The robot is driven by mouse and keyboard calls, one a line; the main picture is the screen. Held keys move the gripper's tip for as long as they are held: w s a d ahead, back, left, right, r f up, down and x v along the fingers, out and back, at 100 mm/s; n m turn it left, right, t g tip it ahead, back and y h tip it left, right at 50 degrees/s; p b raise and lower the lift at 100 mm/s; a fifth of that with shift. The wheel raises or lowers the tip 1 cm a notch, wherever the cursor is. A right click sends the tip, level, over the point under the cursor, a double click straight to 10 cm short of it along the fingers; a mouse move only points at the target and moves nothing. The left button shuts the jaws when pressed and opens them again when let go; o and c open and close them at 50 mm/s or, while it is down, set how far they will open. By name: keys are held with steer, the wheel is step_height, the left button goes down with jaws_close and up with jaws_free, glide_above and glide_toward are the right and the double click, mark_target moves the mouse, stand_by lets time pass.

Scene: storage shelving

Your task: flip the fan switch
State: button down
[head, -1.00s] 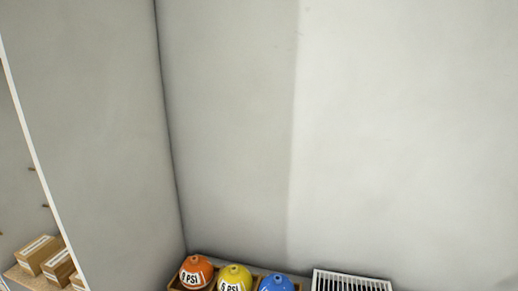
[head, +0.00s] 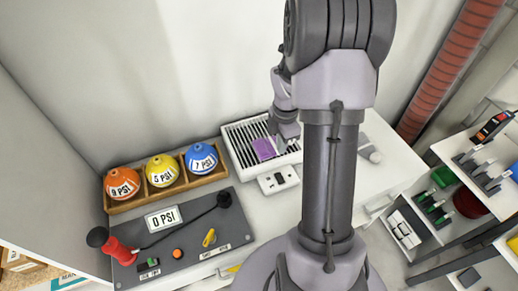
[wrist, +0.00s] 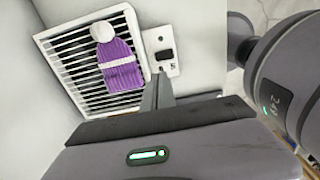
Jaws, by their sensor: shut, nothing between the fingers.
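A white switch box (head: 278,180) lies in front of the white slatted fan grille (head: 238,150) on the worktop. In the wrist view the switch box (wrist: 170,62) shows a dark rocker and a small marking, beside the grille (wrist: 62,68). A purple knitted hat (wrist: 118,65) with a white pompom lies on the grille; in the head view it is a purple patch (head: 264,148). My gripper (head: 283,145) is shut and empty, over the right part of the grille, just behind the switch box. In the wrist view its shut fingers (wrist: 160,84) point towards the box. Contact cannot be told.
A wooden tray (head: 150,202) holds orange, yellow and blue PSI balls. A grey panel (head: 225,240) carries a 0 PSI sign, a red-handled pump and small switches. Shelves (head: 450,235) with tools stand at the right.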

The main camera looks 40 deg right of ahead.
mark_target(279, 176)
steer(key=shift+s+d+f, duration=0.1)
steer(key=shift+d, duration=0.05)
step_height(279, 176, down, 14)
steer(key=b, duration=0.6)
steer(key=shift+f, duration=0.2)
steer(key=shift+s, duration=0.1)
steer(key=shift+s+a+r, duration=0.2)
steer(key=shift+s+a, duration=0.05)
steer(key=shift+s, duration=0.4)
steer(key=shift+w+r, duration=0.1)
